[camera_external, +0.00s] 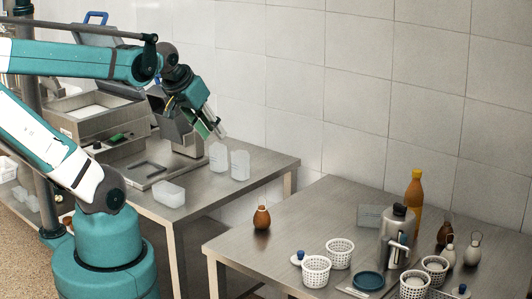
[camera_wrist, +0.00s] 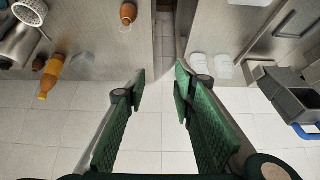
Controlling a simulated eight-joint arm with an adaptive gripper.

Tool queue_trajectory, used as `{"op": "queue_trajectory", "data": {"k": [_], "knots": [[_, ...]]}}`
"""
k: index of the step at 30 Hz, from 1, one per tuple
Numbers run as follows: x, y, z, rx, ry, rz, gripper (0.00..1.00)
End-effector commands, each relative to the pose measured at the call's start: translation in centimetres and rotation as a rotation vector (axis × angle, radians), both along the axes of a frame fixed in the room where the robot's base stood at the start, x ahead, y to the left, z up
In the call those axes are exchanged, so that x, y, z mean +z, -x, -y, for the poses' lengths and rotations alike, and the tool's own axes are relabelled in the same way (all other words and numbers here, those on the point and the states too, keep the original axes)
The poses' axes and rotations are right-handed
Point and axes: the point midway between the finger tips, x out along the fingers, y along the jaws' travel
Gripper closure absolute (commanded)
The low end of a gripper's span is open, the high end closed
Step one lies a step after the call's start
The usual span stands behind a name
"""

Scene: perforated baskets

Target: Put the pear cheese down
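A brown pear cheese (camera_external: 262,217) with a narrow neck stands upright near the left edge of the right table, apart from the other things. It also shows at the top of the wrist view (camera_wrist: 128,12). A second brown one (camera_external: 444,233) stands at the far right, beside two pale pear-shaped ones (camera_external: 449,251) (camera_external: 473,249). My gripper (camera_external: 212,124) is raised above the back of the left table, away from all of them. In the wrist view my gripper (camera_wrist: 161,88) has its green fingers spread, with nothing between them.
White tubs (camera_external: 240,165) stand on the left table below my gripper, near a scale (camera_external: 182,135). The right table (camera_external: 310,215) holds perforated baskets (camera_external: 316,271), a metal jug (camera_external: 396,237) and an orange bottle (camera_external: 413,190). Its left part is mostly clear. A gap separates the tables.

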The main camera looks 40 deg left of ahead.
Motion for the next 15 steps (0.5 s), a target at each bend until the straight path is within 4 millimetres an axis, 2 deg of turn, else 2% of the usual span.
{"op": "queue_trajectory", "data": {"k": [8, 15], "knots": [[0.2, -0.7, 0.7, -0.023, 0.002, -0.003, 0.74], [0.7, -3.0, 3.1, -0.105, 0.010, -0.012, 0.74]]}}
